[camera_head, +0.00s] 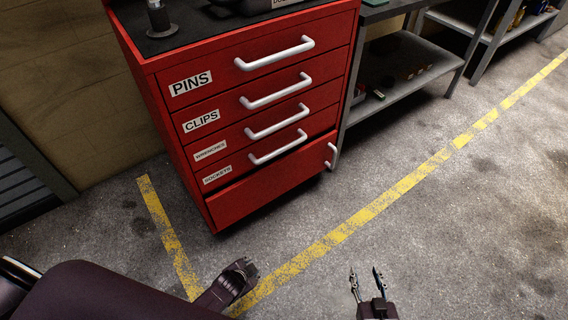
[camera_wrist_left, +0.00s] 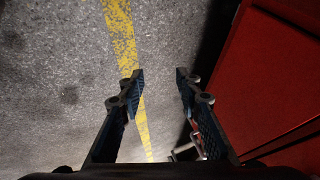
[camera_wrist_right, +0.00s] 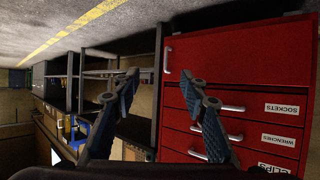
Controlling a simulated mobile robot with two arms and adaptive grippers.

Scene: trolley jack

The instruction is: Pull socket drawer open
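The socket drawer (camera_head: 235,172) is the lowest labelled drawer of the red cabinet, with a white SOCKETS label and a white bar handle (camera_head: 278,148). It looks shut, with a dark line below its front. My right gripper (camera_head: 366,273) is open and empty over the floor, right of the left one and well away from the drawer.
The red cabinet (camera_head: 265,190) has PINS, CLIPS and WRENCHES drawers above and a lower panel with an upright handle (camera_head: 331,156). A grey shelf unit (camera_head: 410,65) stands to its right. Yellow lines (camera_head: 400,188) mark the floor, which is clear in front.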

